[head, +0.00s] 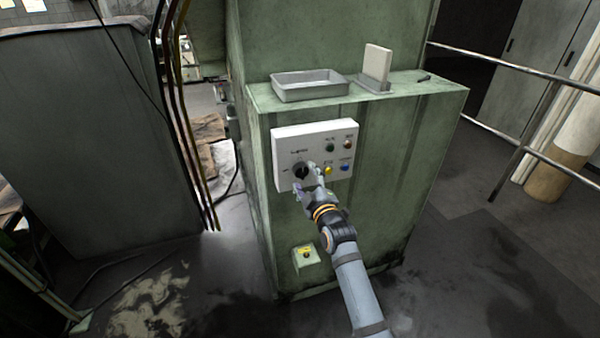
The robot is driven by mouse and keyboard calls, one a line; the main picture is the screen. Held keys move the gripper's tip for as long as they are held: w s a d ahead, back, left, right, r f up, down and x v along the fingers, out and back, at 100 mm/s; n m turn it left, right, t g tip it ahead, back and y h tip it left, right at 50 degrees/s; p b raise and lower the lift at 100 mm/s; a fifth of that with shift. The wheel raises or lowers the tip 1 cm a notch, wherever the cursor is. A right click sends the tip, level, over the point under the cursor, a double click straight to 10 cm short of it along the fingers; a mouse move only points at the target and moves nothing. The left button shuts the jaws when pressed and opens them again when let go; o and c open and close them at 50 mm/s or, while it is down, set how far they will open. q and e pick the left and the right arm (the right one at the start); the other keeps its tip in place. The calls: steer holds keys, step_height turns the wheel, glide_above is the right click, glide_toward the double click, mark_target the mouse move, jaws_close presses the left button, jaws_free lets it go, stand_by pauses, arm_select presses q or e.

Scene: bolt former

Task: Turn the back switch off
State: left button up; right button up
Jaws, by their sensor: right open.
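A white control panel (291,143) is fixed to the front of the green machine cabinet. A black rotary switch (301,171) sits at its lower left, with small labels around it that are too small to read. The gripper hides the panel's lower edge there. My left gripper is not in view.
A metal tray (309,91) and an upright pale block (376,63) in a holder stand on the cabinet's ledge. A small yellow-topped box (305,255) is low on the front. A metal railing (520,72) runs at right. Hoses hang at left.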

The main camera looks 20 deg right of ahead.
mark_target(303, 175)
steer(key=w, duration=0.1)
steer(key=w+b, duration=0.1)
steer(key=w, duration=0.1)
steer(key=shift+f, duration=0.35)
steer(key=shift+r+m, duration=0.1)
steer(key=shift+m, duration=1)
steer(key=shift+s+m, duration=0.15)
steer(key=shift+m, duration=0.95)
steer(key=m+p, duration=0.1)
steer(key=r+m+p, duration=0.1)
steer(key=m, duration=0.1)
steer(key=shift+s+r+m+p, duration=0.1)
steer(key=shift+s+m+p, duration=0.1)
steer(key=shift+m+p, duration=0.5)
steer(key=shift+m, duration=0.3)
steer(key=shift+f+m, duration=0.4)
steer(key=shift+m, duration=0.4)
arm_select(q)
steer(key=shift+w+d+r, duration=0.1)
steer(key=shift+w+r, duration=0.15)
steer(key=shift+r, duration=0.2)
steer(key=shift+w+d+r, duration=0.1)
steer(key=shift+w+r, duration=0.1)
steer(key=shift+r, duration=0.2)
